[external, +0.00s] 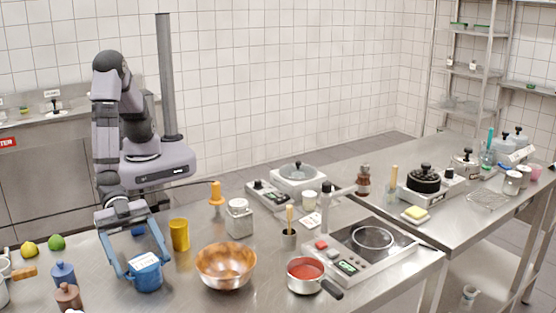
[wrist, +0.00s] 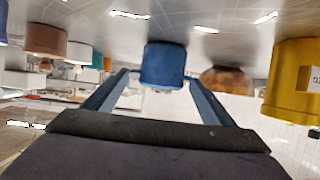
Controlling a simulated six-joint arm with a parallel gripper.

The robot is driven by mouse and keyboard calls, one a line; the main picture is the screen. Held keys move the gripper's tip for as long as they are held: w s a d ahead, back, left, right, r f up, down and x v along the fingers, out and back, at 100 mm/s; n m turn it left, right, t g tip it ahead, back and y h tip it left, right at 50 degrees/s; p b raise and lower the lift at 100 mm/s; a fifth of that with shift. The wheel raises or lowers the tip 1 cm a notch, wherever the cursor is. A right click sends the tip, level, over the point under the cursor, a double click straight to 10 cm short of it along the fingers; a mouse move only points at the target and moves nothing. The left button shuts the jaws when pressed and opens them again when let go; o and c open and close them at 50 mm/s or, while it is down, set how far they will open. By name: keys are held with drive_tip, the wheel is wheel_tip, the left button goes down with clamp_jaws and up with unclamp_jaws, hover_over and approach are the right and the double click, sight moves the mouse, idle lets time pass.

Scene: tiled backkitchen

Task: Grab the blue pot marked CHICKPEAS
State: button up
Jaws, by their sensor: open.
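A blue pot (external: 147,279) with a white label on its lid stands on the steel worktop at the front left. The label's writing is too small to read. My gripper (external: 143,266) is open, with its two blue fingers reaching down to either side of this pot. In the wrist view the same blue pot (wrist: 163,62) sits between the fingertips (wrist: 159,77), with a narrow gap visible on the left. I cannot tell whether the right finger touches it. A second blue pot (external: 63,274) stands to the left, apart from my gripper.
A yellow cup (external: 180,235) and a copper bowl (external: 226,266) stand close on the right. A brown pot (external: 68,296) is at the front left. A lime (external: 56,242) and a lemon (external: 30,249) lie further left. A red-filled saucepan (external: 305,274) is beyond the bowl.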

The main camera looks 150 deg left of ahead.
sight(158, 269)
drive_tip(key=shift+w+f, duration=0.15)
drive_tip(key=shift+w, duration=0.35)
drive_tip(key=shift+p+x, duration=1.15)
drive_tip(key=shift+x, duration=1.4)
drive_tip(key=shift+a, duration=0.1)
drive_tip(key=shift+c, duration=0.7)
drive_tip(key=c, duration=1.2)
drive_tip(key=shift+r, duration=0.25)
drive_tip(key=shift+c, duration=0.2)
drive_tip(key=shift+r+b, duration=0.65)
drive_tip(key=shift+r, duration=4.25)
